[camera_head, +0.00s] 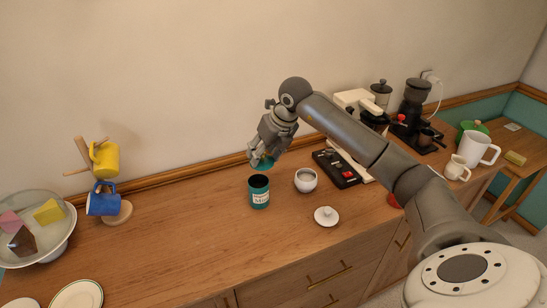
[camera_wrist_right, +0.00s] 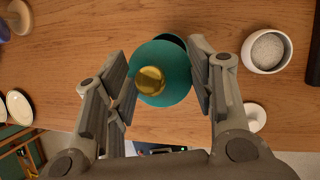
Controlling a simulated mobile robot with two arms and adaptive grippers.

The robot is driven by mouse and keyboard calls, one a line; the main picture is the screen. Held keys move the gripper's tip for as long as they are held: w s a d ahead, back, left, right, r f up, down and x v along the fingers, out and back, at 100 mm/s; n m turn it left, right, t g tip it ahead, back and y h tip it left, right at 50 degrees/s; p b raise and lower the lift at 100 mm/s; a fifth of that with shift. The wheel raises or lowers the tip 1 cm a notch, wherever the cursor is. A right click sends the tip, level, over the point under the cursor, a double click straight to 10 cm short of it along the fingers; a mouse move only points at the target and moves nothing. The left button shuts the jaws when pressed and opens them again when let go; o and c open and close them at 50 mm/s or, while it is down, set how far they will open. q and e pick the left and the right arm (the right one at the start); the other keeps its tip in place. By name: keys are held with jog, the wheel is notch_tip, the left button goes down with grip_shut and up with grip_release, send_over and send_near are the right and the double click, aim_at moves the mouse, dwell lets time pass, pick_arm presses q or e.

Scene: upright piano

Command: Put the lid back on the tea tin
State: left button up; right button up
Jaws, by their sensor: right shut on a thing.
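The tea tin (camera_head: 259,192) is a teal cylinder with a pale label, standing upright and open at the top on the wooden sideboard. My right gripper (camera_head: 262,160) is above and slightly behind the tin in the head view. It is shut on the teal lid (camera_head: 265,163), held apart from the tin's rim. In the right wrist view the round lid (camera_wrist_right: 172,88) with its gold knob (camera_wrist_right: 151,80) sits between the two fingers. The lid hides most of the tin there; only a dark bit of the opening (camera_wrist_right: 172,40) shows past its edge. My left gripper is out of view.
A white sugar bowl (camera_head: 305,181) stands right of the tin, with its white lid (camera_head: 326,216) lying in front. A black tray (camera_head: 337,168) and coffee machine are further right. A mug stand with yellow (camera_head: 105,159) and blue mugs (camera_head: 102,201) stands left. The wood left of the tin is clear.

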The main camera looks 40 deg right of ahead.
aim_at(261, 168)
jog(key=shift+w+a+f+m, duration=0.1)
jog(key=shift+w+f+m, duration=0.1)
jog(key=shift+w, duration=0.35)
jog(key=shift+w+a+f+m, duration=0.1)
jog(key=shift+w+f, duration=0.05)
jog(key=shift+w, duration=0.35)
jog(key=shift+w+f, duration=0.1)
jog(key=shift+f, duration=0.1)
jog(key=shift+s+d+f+b, duration=0.1)
jog(key=shift+s+f+b, duration=0.1)
jog(key=shift+f, duration=0.15)
jog(key=shift+s+f+b, duration=0.1)
jog(key=shift+f+b, duration=0.1)
jog(key=shift+f, duration=0.1)
jog(key=shift+w+f+b, duration=0.1)
jog(key=shift+f+b, duration=1.45)
jog(key=shift+f, duration=0.8)
grip_shut()
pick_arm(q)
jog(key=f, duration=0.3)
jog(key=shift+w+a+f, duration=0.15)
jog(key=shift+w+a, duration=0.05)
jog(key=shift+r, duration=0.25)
pick_arm(e)
jog(key=shift+r, duration=0.3)
jog(key=shift+r, duration=0.1)
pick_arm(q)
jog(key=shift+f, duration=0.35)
pick_arm(e)
jog(key=shift+f, duration=0.2)
